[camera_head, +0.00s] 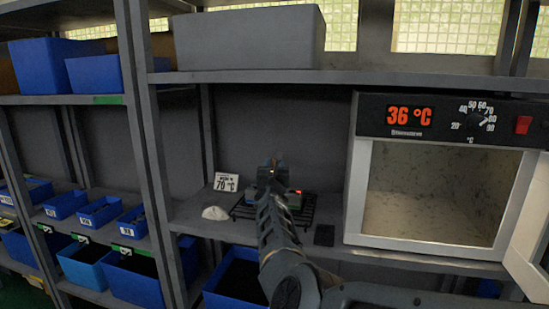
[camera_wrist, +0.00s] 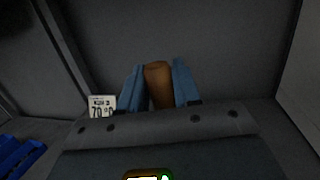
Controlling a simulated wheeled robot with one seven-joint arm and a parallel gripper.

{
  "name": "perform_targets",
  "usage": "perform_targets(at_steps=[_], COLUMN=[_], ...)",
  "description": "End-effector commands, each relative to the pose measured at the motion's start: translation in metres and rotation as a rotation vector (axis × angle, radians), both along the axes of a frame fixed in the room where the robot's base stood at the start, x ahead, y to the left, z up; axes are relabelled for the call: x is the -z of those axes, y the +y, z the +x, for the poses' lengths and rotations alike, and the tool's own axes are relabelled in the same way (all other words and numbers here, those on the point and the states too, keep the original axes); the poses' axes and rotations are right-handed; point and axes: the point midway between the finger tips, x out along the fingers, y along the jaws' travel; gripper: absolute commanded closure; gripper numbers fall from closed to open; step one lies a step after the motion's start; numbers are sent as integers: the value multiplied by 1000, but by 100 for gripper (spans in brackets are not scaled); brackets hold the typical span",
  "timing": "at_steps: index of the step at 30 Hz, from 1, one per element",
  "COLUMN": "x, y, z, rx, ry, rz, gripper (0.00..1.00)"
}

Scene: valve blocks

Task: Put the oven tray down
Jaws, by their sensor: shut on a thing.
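My gripper (camera_wrist: 159,72) is shut on a brown handle (camera_wrist: 158,88), one blue finger on each side of it, in the wrist view. I take the handle as the oven tray's; the rest of what it belongs to is hidden behind my gripper there. In the head view my arm reaches over the grey shelf, and my gripper is seen from behind. A black wire rack (camera_head: 241,209) is at shelf level around and below it, with a small block (camera_head: 293,200) showing beside my arm. I cannot tell whether the rack touches the shelf.
The oven (camera_head: 437,195) stands at the right, its door (camera_head: 530,245) open and its chamber empty; its display reads 36 °C. Blue bins (camera_head: 100,211) fill the left shelves.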

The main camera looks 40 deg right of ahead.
Motion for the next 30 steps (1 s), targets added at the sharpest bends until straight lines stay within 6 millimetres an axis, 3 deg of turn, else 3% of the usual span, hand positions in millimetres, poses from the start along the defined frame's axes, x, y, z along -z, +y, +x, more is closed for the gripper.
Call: perform_targets(at_steps=[16,17,24,30], x=[5,9,8,8], y=[-1,0,0,0], z=[0,0,0,0], rx=[3,1,1,1], ry=[-8,-2,-2,-2], rz=[-4,0,-1,-1], gripper=[100,66,43,42])
